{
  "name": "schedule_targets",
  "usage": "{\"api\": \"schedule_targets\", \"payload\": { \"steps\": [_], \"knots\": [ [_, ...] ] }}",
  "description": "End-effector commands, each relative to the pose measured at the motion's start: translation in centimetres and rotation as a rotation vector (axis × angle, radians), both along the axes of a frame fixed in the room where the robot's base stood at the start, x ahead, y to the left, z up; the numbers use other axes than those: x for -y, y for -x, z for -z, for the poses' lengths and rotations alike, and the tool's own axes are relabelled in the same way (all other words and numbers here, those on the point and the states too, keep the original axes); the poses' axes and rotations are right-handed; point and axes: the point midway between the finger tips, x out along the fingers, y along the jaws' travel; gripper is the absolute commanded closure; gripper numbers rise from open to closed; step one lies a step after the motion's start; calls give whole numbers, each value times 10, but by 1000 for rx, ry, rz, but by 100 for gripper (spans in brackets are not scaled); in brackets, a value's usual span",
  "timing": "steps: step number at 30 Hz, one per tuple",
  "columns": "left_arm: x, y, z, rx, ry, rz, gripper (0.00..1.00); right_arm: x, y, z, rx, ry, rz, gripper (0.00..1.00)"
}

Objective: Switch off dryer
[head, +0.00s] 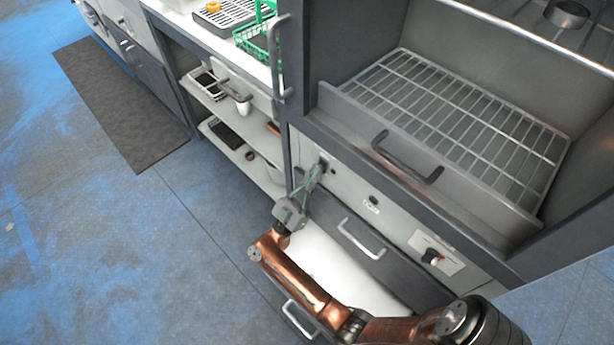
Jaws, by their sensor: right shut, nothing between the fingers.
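The dryer is a grey cabinet with an open chamber holding a wire rack (465,115). Its light front panel (345,190) runs below the chamber and carries a dark knob (432,257) on a pale plate at the right. A small dark round control (374,200) with a label sits mid-panel. My right gripper (319,170) is shut and empty, its fingertips at the panel's left end, over or beside a small dark switch-like part (323,159). I cannot tell whether they touch it. The fingers partly hide that part. My left gripper is out of view.
A handle (405,165) sticks out at the chamber's front. Below the panel is a drawer with a handle (361,240), and an open white drawer (335,272) lies under my right arm.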

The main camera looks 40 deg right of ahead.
Motion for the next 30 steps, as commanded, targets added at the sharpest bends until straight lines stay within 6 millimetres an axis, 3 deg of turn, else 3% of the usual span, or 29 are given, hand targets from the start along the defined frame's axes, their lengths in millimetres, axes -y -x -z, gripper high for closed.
{"api": "schedule_targets", "payload": {
  "steps": [8,16,24,30],
  "knots": [
    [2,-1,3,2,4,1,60,-2,1,2,-3,2,2,100],
    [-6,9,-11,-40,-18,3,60,-40,6,-10,6,6,6,100],
    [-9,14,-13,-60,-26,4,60,-88,8,31,1,9,4,100],
    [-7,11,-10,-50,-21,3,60,-110,10,48,3,10,6,100]
  ]
}}
